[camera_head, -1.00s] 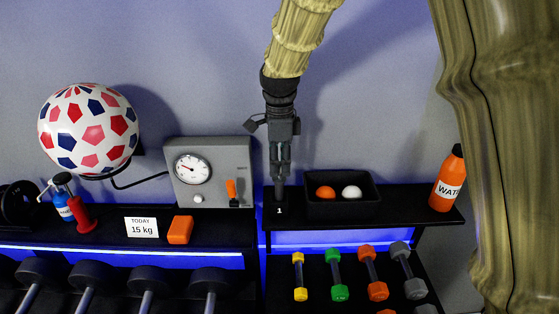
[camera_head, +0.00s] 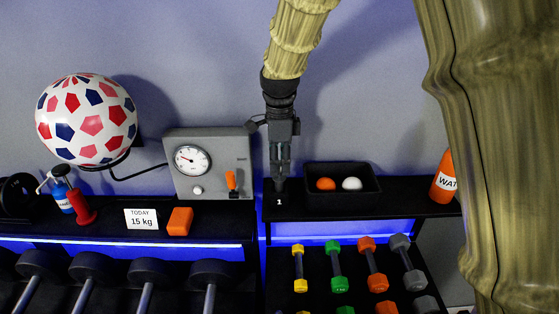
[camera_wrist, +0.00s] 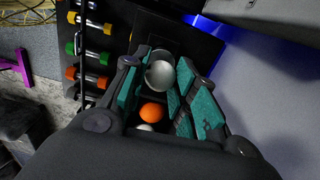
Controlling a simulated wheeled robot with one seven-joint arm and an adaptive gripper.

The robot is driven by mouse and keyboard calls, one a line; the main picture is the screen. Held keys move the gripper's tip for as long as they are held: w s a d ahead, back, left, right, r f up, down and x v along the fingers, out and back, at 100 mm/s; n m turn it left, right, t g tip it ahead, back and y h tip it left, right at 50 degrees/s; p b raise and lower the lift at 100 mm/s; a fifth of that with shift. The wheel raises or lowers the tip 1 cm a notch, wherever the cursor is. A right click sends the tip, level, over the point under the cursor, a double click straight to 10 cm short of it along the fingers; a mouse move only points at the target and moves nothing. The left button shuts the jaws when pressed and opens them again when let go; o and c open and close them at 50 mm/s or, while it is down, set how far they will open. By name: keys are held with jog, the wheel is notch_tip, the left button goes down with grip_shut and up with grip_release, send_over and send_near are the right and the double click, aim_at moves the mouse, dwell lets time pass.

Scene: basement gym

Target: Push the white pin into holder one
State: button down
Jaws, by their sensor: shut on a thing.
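My gripper (camera_head: 279,178) points straight down over holder one (camera_head: 279,201), a small dark block marked 1 at the left end of the right-hand shelf. In the wrist view my gripper (camera_wrist: 161,82) has its teal pads closed around a pale grey, round-topped piece (camera_wrist: 160,72), which appears to be the white pin. In the head view the fingers hide the pin. Whether its lower end is inside the holder, and how deep, cannot be told.
A black tray (camera_head: 342,199) with an orange ball (camera_head: 326,184) and a white ball (camera_head: 352,184) stands just right of holder one. A grey gauge box (camera_head: 213,140) stands close on the left. An orange water bottle (camera_head: 443,178) is at the shelf's right end.

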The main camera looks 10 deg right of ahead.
dwell(0.7)
jog(key=c, duration=1.1)
grip_release()
jog(key=shift+o, duration=0.2)
jog(key=shift+f, duration=0.1)
notch_tip(320, 180, up, 12)
